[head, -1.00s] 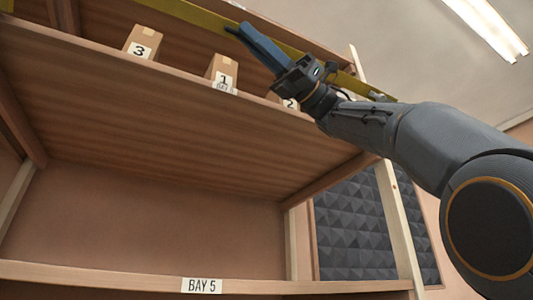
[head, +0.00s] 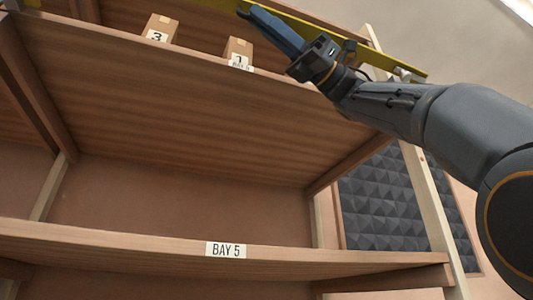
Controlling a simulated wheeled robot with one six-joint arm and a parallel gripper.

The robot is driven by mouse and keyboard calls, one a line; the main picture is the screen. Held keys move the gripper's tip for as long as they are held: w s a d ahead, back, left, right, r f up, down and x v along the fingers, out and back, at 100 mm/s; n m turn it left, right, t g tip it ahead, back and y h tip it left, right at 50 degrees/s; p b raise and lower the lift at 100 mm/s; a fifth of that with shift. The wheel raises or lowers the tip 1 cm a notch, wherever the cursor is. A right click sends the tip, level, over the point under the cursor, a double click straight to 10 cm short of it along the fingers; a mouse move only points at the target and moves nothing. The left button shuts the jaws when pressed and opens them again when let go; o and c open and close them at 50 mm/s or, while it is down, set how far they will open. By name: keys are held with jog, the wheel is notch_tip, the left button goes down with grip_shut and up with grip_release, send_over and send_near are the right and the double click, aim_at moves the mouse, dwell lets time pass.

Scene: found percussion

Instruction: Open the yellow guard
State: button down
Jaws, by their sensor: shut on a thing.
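The yellow guard (head: 398,68) is a long flat bar running across the front of the upper shelf, from the top edge of the view down to a pivot end at the right post. My gripper (head: 246,14) reaches up to it from the right. Its long blue fingers are closed, and a bit of yellow shows at their tips, so they appear shut on the guard. The fingers hide the exact contact.
Box 3 (head: 160,30) and box 1 (head: 239,50) stand on the upper shelf (head: 180,90) below the guard. A lower shelf board carries a BAY 5 label (head: 226,250). A pale post (head: 430,200) and dark foam panel (head: 385,205) are at right. The bay between the shelves is empty.

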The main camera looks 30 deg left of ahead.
jog(key=shift+f, duration=0.1)
dwell(0.3)
jog(key=c, duration=2.1)
grip_release()
jog(key=shift+w, duration=0.1)
jog(key=shift+v, duration=3.8)
jog(key=shift+f, duration=0.1)
jog(key=shift+w, duration=0.1)
jog(key=shift+w+a+r+p+v, duration=0.15)
jog(key=shift+p+v, duration=0.55)
jog(key=shift+v, duration=0.75)
jog(key=shift+w+a+r+p+v, duration=0.2)
jog(key=shift+p+v, duration=0.5)
jog(key=shift+v, duration=0.75)
jog(key=shift+w+r+p+v, duration=0.15)
jog(key=shift+p+v, duration=0.55)
jog(key=shift+v, duration=0.75)
jog(key=shift+s, duration=0.1)
